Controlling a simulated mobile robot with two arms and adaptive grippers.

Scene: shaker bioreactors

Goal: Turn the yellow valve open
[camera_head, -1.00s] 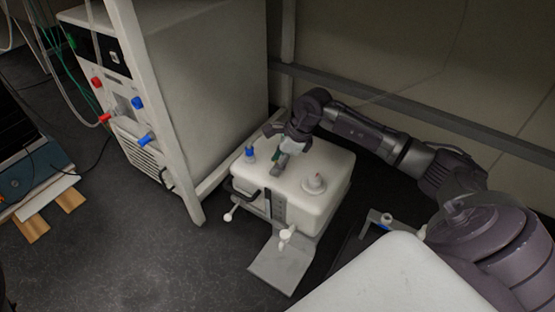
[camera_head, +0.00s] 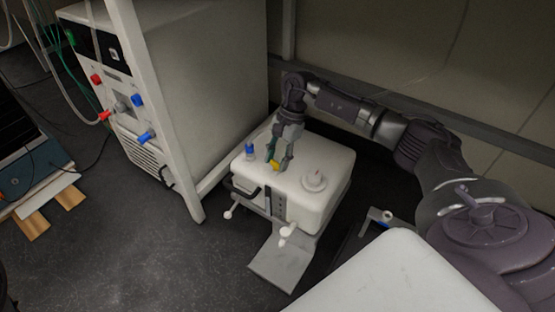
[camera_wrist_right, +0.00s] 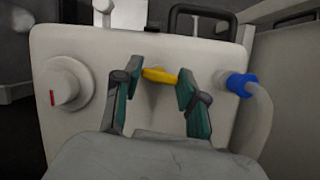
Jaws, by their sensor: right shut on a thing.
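The yellow valve (camera_head: 274,166) is on top of a white box-shaped unit (camera_head: 325,213). In the wrist view its yellow handle (camera_wrist_right: 161,75) lies roughly crosswise between the green-padded fingers of my right gripper (camera_wrist_right: 157,84). In the head view my right gripper (camera_head: 278,163) points down at the valve from above and is shut on it, partly hiding it. My left gripper is not in view.
Beside the valve on the unit are a blue tube fitting (camera_head: 250,152) and a white knob with a red mark (camera_head: 314,181). A tall cabinet (camera_head: 215,80) and its white frame post (camera_head: 160,110) stand to the left. Open floor (camera_head: 130,250) lies at front left.

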